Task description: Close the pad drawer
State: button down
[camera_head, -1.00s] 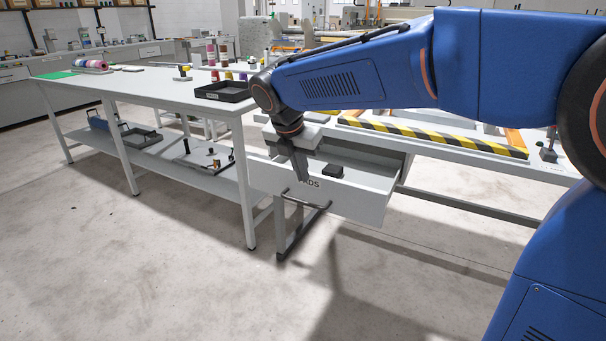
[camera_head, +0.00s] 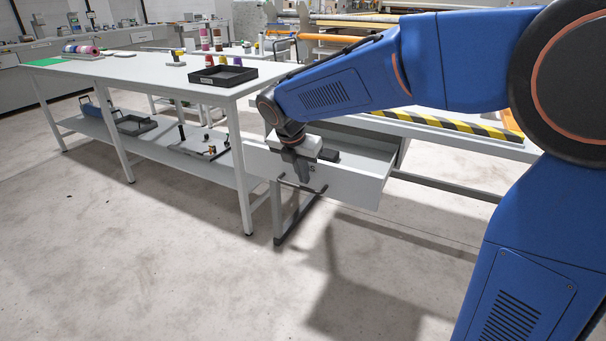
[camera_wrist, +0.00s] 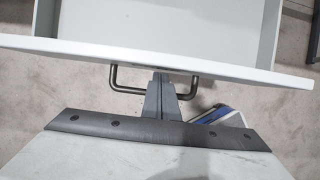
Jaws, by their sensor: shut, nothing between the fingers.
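The pad drawer (camera_head: 350,187) is a light grey drawer pulled out from under the gantry table. Its front carries dark lettering, mostly covered by my gripper, and a dark bar handle (camera_head: 318,190). The handle also shows in the wrist view (camera_wrist: 125,88), sticking out from the drawer front (camera_wrist: 220,70). My gripper (camera_head: 303,178) is shut and empty, pointing down at the drawer front, close to the handle. In the wrist view my fingers (camera_wrist: 161,80) reach the middle of the drawer front between the handle's two ends. I cannot tell whether they touch it.
A dark block (camera_head: 329,154) lies in the drawer. A white workbench (camera_head: 150,75) with a black tray (camera_head: 223,76) stands at the left, its legs near the drawer. A yellow-black striped bar (camera_head: 450,124) runs along the gantry table. The floor in front is clear.

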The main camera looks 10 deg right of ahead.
jog(key=shift+w+d, duration=0.1)
jog(key=w+d, duration=0.5)
jog(key=w, duration=0.2)
jog(key=w+d, duration=0.5)
jog(key=w, duration=0.2)
jog(key=w+d, duration=0.5)
jog(key=w, duration=0.1)
jog(key=shift+w, duration=0.4)
jog(key=shift+w+d+r, duration=0.15)
jog(key=shift+w, duration=0.05)
